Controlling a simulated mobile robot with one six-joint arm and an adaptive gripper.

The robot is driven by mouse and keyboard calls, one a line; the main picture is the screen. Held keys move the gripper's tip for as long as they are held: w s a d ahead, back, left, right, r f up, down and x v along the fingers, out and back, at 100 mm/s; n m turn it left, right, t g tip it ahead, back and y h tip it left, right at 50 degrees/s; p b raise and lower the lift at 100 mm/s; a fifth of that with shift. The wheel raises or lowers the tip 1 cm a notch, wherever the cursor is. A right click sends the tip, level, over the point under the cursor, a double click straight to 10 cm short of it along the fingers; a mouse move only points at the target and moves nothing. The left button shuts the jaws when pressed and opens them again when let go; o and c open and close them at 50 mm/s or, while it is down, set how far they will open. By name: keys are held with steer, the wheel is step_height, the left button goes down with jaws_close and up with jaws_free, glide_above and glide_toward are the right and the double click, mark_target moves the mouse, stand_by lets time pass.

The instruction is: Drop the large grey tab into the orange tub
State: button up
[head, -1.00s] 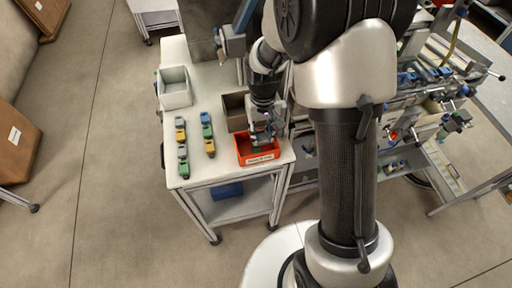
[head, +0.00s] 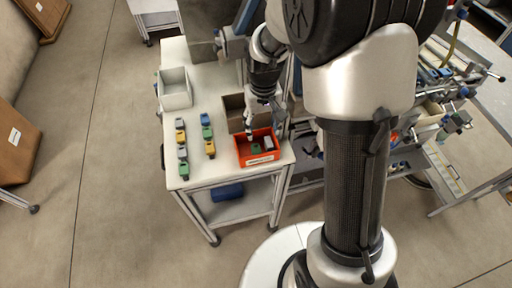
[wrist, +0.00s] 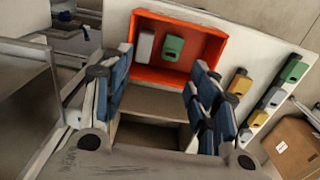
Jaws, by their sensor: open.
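The orange tub (head: 262,161) stands at the near right corner of the white table. Inside it a light grey tab (head: 268,143) and a green tab (head: 256,148) lie side by side, apart. In the wrist view, the grey tab (wrist: 145,45) is left of the green tab (wrist: 174,48) on the floor of the tub (wrist: 160,76). My gripper (head: 264,118) is open and empty, raised above the table behind the tub. Its two blue-padded fingers are spread in the wrist view (wrist: 158,78). Other grey tabs stand on the table, one of them (head: 182,152) in the left row.
Two rows of blue, yellow, grey and green tabs stand left of the tub, including a yellow one (head: 210,148). A brown open box (head: 232,98) sits behind the tub. A white bin (head: 175,103) is at the back left. Bare table lies between the rows and bins.

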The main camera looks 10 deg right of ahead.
step_height(320, 180, up, 8)
steer(key=shift+r, duration=0.2)
stand_by(0.4)
steer(key=s+r+t, duration=0.2)
steer(key=s+r, duration=0.2)
steer(key=s, duration=0.7)
steer(key=s+r+t+b, duration=0.1)
steer(key=s+r, duration=0.3)
steer(key=s, duration=0.6)
steer(key=shift+s+r+t+b, duration=0.3)
steer(key=shift+s+r+t, duration=0.1)
steer(key=shift+t, duration=0.4)
steer(key=shift+c, duration=0.5)
